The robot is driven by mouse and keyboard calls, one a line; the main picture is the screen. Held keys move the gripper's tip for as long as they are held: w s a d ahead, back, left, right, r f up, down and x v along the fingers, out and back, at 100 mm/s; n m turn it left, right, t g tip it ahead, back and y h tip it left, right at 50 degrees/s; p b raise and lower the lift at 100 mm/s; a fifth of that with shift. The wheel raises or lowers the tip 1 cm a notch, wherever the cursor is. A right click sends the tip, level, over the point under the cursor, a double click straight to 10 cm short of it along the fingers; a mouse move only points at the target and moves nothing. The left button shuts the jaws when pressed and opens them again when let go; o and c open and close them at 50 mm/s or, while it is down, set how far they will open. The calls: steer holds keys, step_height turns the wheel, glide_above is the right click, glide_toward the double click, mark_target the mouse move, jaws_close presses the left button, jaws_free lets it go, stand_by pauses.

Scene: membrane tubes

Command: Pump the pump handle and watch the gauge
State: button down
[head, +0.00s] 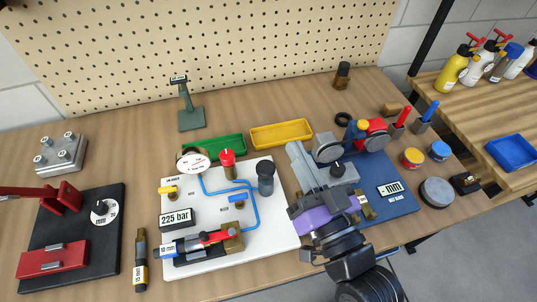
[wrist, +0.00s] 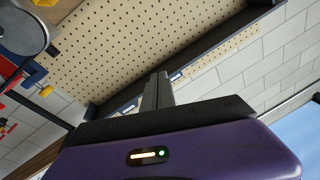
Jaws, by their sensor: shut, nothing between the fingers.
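A white board (head: 285,228) carries the pump set. A round white gauge (head: 193,163) stands at its back left; its needle is too small to read. A display (head: 176,219) on the board reads 225 bar. A black cylinder unit with a brass block (head: 233,240) lies along the board's front, with a red handle (head: 215,237) on top, which looks like the pump handle. My gripper (head: 297,151) is shut and empty, right of the white board and apart from the red handle. In the wrist view its shut fingers (wrist: 158,90) point towards the pegboard.
A blue board (head: 395,207) with a display and a red-and-grey device stands right of and behind my gripper. Green (head: 220,147) and yellow (head: 281,134) trays lie behind the white board. A black board (head: 75,240) with red parts is at the left.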

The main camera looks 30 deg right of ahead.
steer(key=w+r+n+t+y, duration=0.25)
steer(key=w+r+y, duration=0.25)
steer(key=w+r, duration=0.95)
steer(key=w+a+r+n+g+y, duration=0.4)
steer(key=w+a+r+n+y, duration=0.25)
steer(key=n+y, duration=0.25)
steer(key=s+f+n+g+h+b, duration=0.1)
steer(key=s+f+n+g+h, duration=0.15)
steer(key=f+n+g, duration=0.5)
steer(key=s+d+f+g+h, duration=0.2)
steer(key=s+d+f+g, duration=0.2)
steer(key=s, duration=0.2)
steer(key=s+d+f+n+g+h, duration=0.1)
steer(key=s+d+f+g+h, duration=0.1)
steer(key=s+d+f+g, duration=0.1)
steer(key=s+f+g, duration=0.1)
steer(key=s+g, duration=0.1)
steer(key=s, duration=0.1)
steer(key=shift+d+h, duration=0.35)
steer(key=shift+d, duration=0.05)
